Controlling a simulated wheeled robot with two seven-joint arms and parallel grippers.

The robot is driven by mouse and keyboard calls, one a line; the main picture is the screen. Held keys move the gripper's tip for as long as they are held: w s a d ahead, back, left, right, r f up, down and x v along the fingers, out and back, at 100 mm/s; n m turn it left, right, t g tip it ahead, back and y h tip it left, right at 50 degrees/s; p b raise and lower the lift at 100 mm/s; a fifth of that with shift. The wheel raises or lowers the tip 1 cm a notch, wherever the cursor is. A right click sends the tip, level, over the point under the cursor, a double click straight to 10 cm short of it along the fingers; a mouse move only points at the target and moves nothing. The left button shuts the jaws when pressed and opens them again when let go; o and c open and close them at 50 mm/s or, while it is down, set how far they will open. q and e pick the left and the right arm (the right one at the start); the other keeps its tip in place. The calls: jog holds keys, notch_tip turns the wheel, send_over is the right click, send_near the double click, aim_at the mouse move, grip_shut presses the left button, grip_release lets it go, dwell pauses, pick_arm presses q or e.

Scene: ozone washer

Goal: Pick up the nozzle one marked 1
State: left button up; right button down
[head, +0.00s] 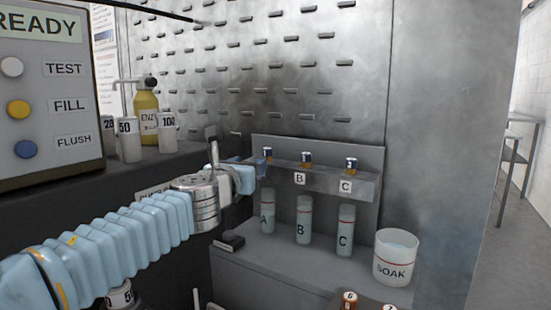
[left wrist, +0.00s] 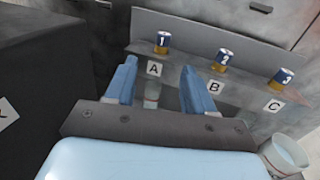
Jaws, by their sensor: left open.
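Nozzle 1 (left wrist: 162,40), with a blue-and-white top marked 1 and a gold lower part, stands upright on the shelf above label A in the left wrist view. In the head view it shows (head: 267,154) just beyond my left gripper (head: 262,171). My left gripper is open and empty, and in the wrist view its blue fingers (left wrist: 158,72) point toward the nozzle, apart from it. Nozzle 2 (left wrist: 223,59) and nozzle 3 (left wrist: 282,77) stand to its right above B and C. My right gripper is not visible.
The metal shelf (head: 325,175) holds the nozzles. Below it stand vials A (head: 267,213), B (head: 304,222) and C (head: 345,232). A SOAK cup (head: 396,257) is at right. A control panel (head: 45,95), white bottles and a yellow bottle (head: 146,115) are at left.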

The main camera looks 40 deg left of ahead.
aim_at(266, 153)
pick_arm(q)
jog(key=x, duration=0.7)
jog(key=shift+w+a, duration=0.1)
jog(key=shift+w, duration=0.15)
jog(key=x, duration=0.5)
jog(key=shift+w, duration=0.25)
grip_shut()
jog(key=shift+r, duration=0.1)
